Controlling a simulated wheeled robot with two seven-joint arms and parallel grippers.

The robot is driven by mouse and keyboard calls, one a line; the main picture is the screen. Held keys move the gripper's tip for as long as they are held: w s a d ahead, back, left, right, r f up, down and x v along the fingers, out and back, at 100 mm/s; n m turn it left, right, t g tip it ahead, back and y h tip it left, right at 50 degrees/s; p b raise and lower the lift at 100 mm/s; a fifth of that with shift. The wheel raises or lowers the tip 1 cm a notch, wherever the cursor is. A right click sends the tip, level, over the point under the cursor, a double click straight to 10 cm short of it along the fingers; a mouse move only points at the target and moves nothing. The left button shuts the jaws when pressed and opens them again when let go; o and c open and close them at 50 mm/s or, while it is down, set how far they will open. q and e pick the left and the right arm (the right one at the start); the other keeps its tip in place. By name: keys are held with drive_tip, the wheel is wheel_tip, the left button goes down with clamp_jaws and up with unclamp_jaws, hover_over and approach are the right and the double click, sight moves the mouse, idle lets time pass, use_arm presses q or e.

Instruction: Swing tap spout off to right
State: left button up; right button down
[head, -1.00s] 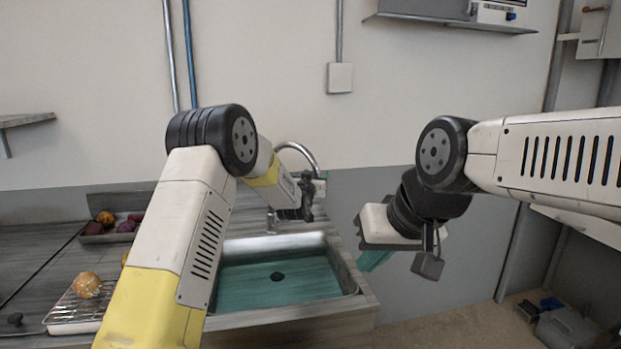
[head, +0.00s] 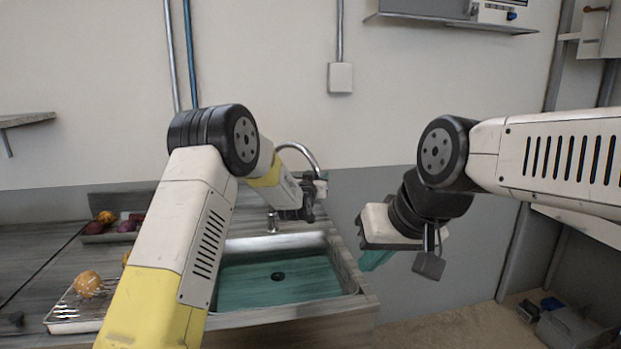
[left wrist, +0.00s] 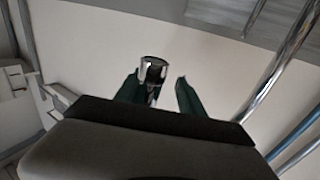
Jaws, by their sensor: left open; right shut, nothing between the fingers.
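The chrome tap spout (head: 302,151) arches behind my left forearm at the back of the sink. Its lower body is partly hidden. My left gripper (head: 322,178) is beside the spout's outlet end, small and partly covered by my wrist in the head view. In the left wrist view, my left gripper (left wrist: 160,92) has its green fingers apart, and the round chrome spout end (left wrist: 153,70) shows between them, closer to the left finger. I cannot tell whether it touches. My right gripper (head: 374,260) is shut and empty, to the right of the sink.
The sink basin (head: 342,262) is below my left arm. A wire rack tray (head: 62,318) with a round bread-like item (head: 88,284) and a tray of produce (head: 92,239) are on the counter at left. A wall shelf (head: 450,22) is high up.

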use_arm(q)
drive_tip(key=v, duration=0.7)
drive_tip(key=shift+s+a, duration=0.15)
drive_tip(key=shift+s, duration=0.25)
drive_tip(key=shift+a, duration=0.1)
